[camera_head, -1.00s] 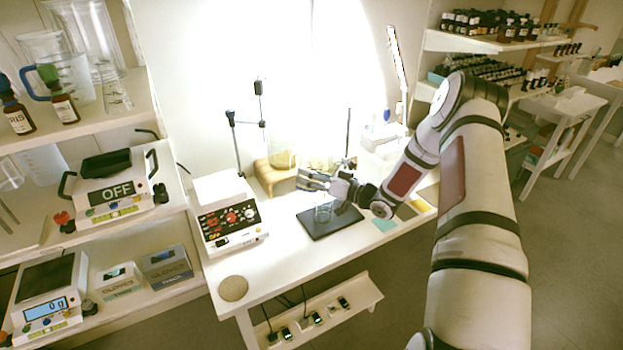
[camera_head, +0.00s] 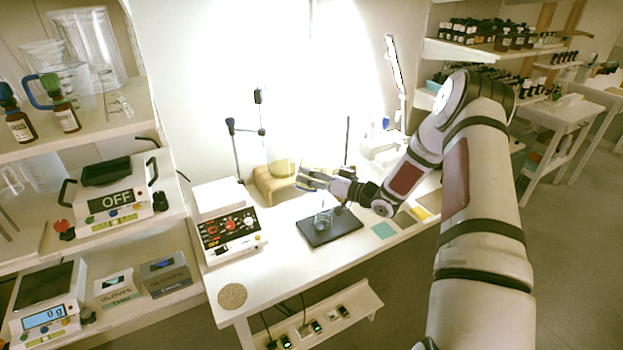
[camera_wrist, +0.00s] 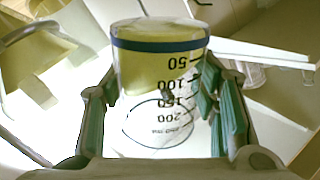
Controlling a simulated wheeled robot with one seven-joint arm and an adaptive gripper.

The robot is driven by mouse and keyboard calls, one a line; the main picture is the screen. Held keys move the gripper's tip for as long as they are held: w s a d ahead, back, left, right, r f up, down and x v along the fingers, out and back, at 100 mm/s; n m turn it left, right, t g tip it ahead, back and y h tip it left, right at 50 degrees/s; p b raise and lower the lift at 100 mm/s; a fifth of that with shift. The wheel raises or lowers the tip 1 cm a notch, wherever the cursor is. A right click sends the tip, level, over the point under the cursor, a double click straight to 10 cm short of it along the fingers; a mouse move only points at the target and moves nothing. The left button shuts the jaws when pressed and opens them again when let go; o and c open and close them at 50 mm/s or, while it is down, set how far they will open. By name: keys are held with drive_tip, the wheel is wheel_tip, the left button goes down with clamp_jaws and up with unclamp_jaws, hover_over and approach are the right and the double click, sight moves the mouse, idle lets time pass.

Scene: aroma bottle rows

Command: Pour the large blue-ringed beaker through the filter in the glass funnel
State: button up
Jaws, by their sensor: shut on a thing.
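The blue-ringed beaker (camera_wrist: 160,85) is clear glass with dark graduations that read upside down in the wrist view. Yellow liquid shows at its blue-ringed end. My gripper (camera_wrist: 165,112) is shut on it, with green-padded fingers on both sides. In the head view my gripper (camera_head: 308,180) is above the bench, up and left of a black plate (camera_head: 342,232). A clear glass vessel (camera_head: 323,223) stands on that plate. A thin upright rod (camera_head: 347,145) rises behind my gripper. The glass funnel and its filter are too small or hidden to make out.
A wooden block (camera_head: 268,190) with a yellowish vessel (camera_head: 283,165) stands close behind and left of my gripper. A white device with knobs (camera_head: 228,235) is at the left. Coloured squares (camera_head: 384,230) lie right of the plate. The bench front left is mostly clear.

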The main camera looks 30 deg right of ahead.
sight(316, 166)
drive_tip(key=shift+w+d+r+m, duration=0.2)
drive_tip(key=shift+r+m, duration=0.2)
drive_tip(key=shift+r, duration=0.15)
drive_tip(key=shift+w+d+r+m, duration=0.1)
drive_tip(key=shift+d+r+m, duration=0.15)
drive_tip(key=shift+r, duration=0.3)
drive_tip(key=shift+w+f+m+b, duration=0.1)
drive_tip(key=shift+f+m+b, duration=0.1)
drive_tip(key=shift+m+b, duration=0.3)
drive_tip(key=shift+d+f+m, duration=0.1)
drive_tip(key=shift+f+m, duration=0.05)
drive_tip(key=shift+m, duration=0.2)
drive_tip(key=shift+f+m+g+b, duration=0.3)
drive_tip(key=shift+m+b, duration=0.15)
drive_tip(key=shift+m, duration=0.25)
drive_tip(key=shift+r+m+y, duration=0.3)
drive_tip(key=shift+r+m, duration=0.15)
drive_tip(key=shift+m, duration=0.25)
drive_tip(key=shift+d+f+m+g, duration=0.1)
drive_tip(key=shift+f+m+g, duration=0.2)
drive_tip(key=shift+m, duration=0.6)
idle(1.1)
drive_tip(key=shift+w+d+r+m, duration=0.35)
drive_tip(key=shift+d+m, duration=0.1)
drive_tip(key=shift+m, duration=0.05)
idle(2.2)
